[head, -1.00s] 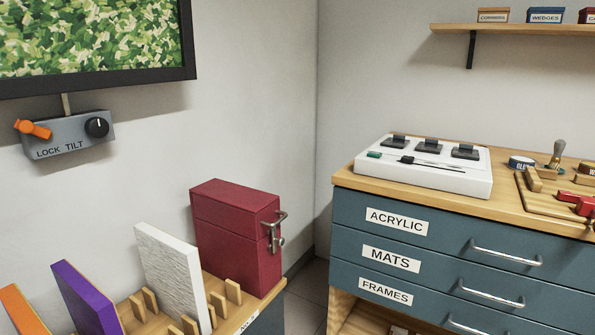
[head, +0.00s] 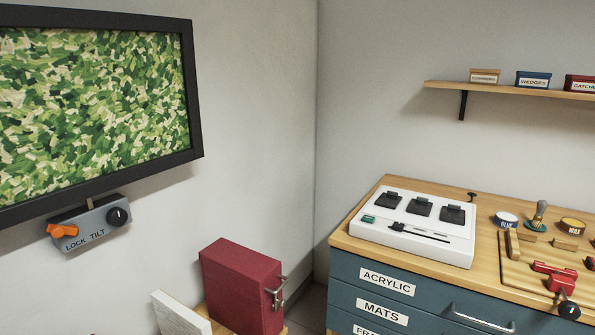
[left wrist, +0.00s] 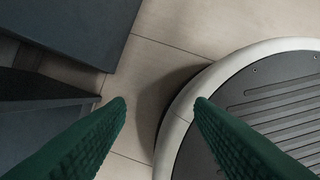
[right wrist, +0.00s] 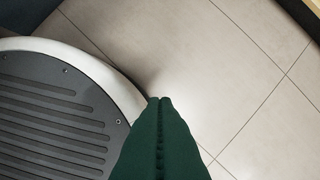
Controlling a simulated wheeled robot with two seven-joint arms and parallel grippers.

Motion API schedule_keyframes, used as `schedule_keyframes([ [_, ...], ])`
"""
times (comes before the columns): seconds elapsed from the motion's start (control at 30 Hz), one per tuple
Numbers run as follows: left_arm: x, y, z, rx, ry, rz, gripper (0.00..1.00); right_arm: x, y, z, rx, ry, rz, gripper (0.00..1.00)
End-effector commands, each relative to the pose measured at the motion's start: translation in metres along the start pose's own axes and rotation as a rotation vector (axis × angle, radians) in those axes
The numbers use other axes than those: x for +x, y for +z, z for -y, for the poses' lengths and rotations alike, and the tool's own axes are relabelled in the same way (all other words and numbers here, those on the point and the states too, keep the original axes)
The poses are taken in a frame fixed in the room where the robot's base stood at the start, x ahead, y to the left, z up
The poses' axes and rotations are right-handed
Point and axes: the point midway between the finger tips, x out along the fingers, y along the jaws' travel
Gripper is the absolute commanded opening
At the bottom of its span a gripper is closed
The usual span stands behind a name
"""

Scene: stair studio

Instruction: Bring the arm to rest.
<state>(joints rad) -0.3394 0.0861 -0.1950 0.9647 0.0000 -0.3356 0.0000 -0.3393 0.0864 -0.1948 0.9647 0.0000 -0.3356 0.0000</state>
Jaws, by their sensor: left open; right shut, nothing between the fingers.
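My left gripper (left wrist: 160,102) shows in the left wrist view as two green fingers standing apart, with only floor and the rim of my round base below them. It is open and empty. My right gripper (right wrist: 160,99) shows in the right wrist view with its green fingers pressed together and nothing between them. It hangs over the tiled floor (right wrist: 225,70) beside my base. Neither gripper nor arm is in the head view.
A blue drawer cabinet (head: 345,300) with a white switch panel (head: 450,246) on top stands at the right. A red box (head: 240,285) and a white panel (head: 178,315) are at the lower middle. A framed green picture (head: 90,105) hangs above a lock-tilt control (head: 90,235). Dark furniture (left wrist: 70,35) is near my left gripper.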

Motion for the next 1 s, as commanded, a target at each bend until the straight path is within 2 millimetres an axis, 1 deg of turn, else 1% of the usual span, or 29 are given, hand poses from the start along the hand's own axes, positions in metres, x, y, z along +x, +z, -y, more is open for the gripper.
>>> schedule_keyframes([
  [0.03,-0.018,-0.023,0.000,0.001,0.000,-0.052,0.48,-0.018,-0.024,0.000,-0.001,0.000,-0.052,0.00],
  [0.1,-0.024,-0.053,-0.001,0.001,0.000,-0.104,0.48,-0.024,-0.053,0.000,-0.001,0.000,-0.104,0.00],
  [0.2,-0.031,-0.083,-0.001,0.002,0.000,-0.155,0.48,-0.031,-0.083,0.001,-0.002,0.000,-0.155,0.00],
  [0.3,-0.034,-0.099,-0.001,0.002,0.000,-0.182,0.48,-0.034,-0.099,0.001,-0.002,0.000,-0.182,0.00],
  [0.37,-0.034,-0.102,-0.001,0.002,0.000,-0.187,0.48,-0.035,-0.102,0.001,-0.002,0.000,-0.187,0.00],
  [1.0,-0.034,-0.102,-0.001,0.002,0.000,-0.187,0.48,-0.035,-0.102,0.001,-0.002,0.000,-0.187,0.00],
])
